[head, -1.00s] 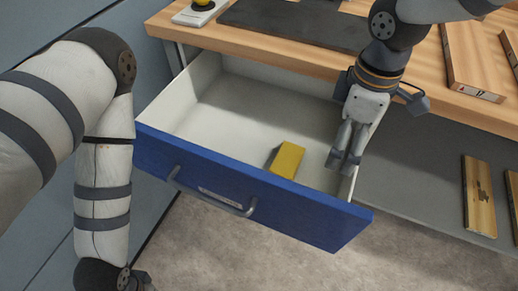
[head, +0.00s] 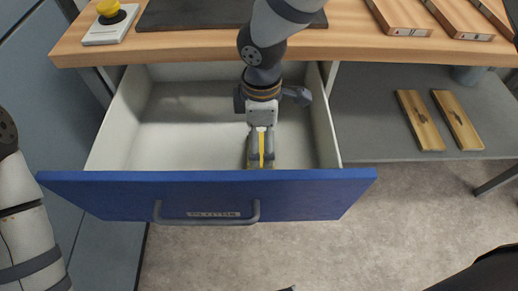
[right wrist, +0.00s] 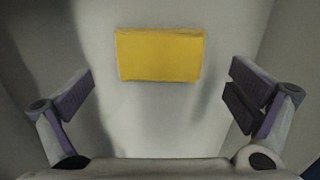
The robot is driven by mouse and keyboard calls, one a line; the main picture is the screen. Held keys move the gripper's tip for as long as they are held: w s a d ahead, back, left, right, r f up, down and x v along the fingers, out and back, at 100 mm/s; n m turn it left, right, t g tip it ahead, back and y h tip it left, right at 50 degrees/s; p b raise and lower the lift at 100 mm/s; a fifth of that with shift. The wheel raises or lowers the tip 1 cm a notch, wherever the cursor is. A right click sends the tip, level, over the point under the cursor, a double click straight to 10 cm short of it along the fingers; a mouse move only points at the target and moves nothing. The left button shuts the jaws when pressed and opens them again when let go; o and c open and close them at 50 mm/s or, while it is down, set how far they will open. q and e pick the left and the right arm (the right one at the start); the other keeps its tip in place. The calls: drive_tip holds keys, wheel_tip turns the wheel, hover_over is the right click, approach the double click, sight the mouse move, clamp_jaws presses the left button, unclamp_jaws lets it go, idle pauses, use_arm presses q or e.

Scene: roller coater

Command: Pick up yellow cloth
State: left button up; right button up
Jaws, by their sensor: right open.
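The yellow cloth (right wrist: 160,55) lies on the floor of the open drawer, a folded, roughly rectangular piece. In the head view only a yellow sliver of the cloth (head: 262,147) shows between my right fingers, which hide most of it. My right gripper (head: 261,160) reaches down into the drawer, over the cloth. In the right wrist view my right gripper (right wrist: 163,88) has its fingers spread wide, with the cloth apart from both and between them, toward the top. My left arm shows at the left edge of the head view; its gripper is out of view.
The white-walled drawer has a blue front (head: 300,190) with a grey handle (head: 207,221). Its left part is empty. Above it is a wooden worktop (head: 180,45) with a yellow button box (head: 110,25) and wooden boards. A grey shelf (head: 360,130) at right holds two wooden pieces.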

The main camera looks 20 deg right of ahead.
sight(261, 149)
wheel_tip(261, 149, down, 4)
drive_tip(key=shift+r, duration=0.1)
drive_tip(key=c, duration=1)
drive_tip(key=shift+o, duration=0.2)
wheel_tip(261, 149, up, 10)
drive_tip(key=shift+p, duration=0.45)
